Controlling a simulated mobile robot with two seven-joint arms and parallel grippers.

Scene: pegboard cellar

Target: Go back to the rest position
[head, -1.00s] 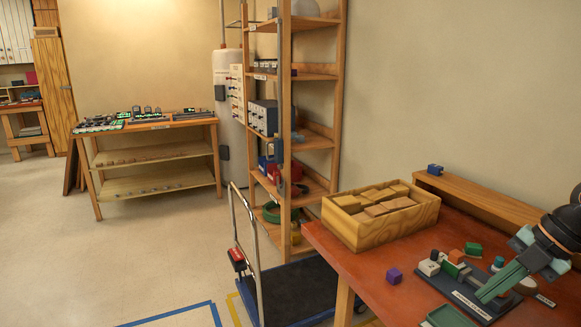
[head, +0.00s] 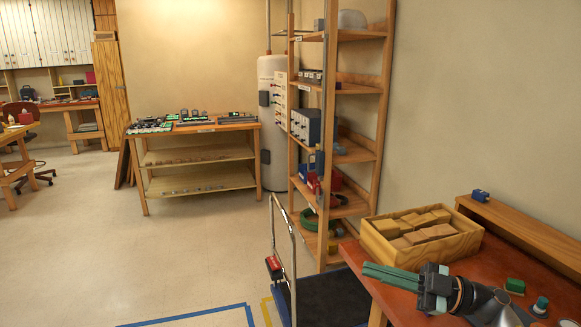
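My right gripper (head: 366,271) is in the lower right of the head view, above the near left edge of the red-topped table (head: 398,301). Its green fingers point left and lie close together, with no gap and nothing seen between them. The dark wrist behind it covers part of the tabletop. My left gripper is not in view.
A wooden box of blocks (head: 463,246) stands on the table behind the gripper. A cart (head: 284,235) and a shelf rack (head: 298,150) stand left of the table. Open floor (head: 150,265) lies further left.

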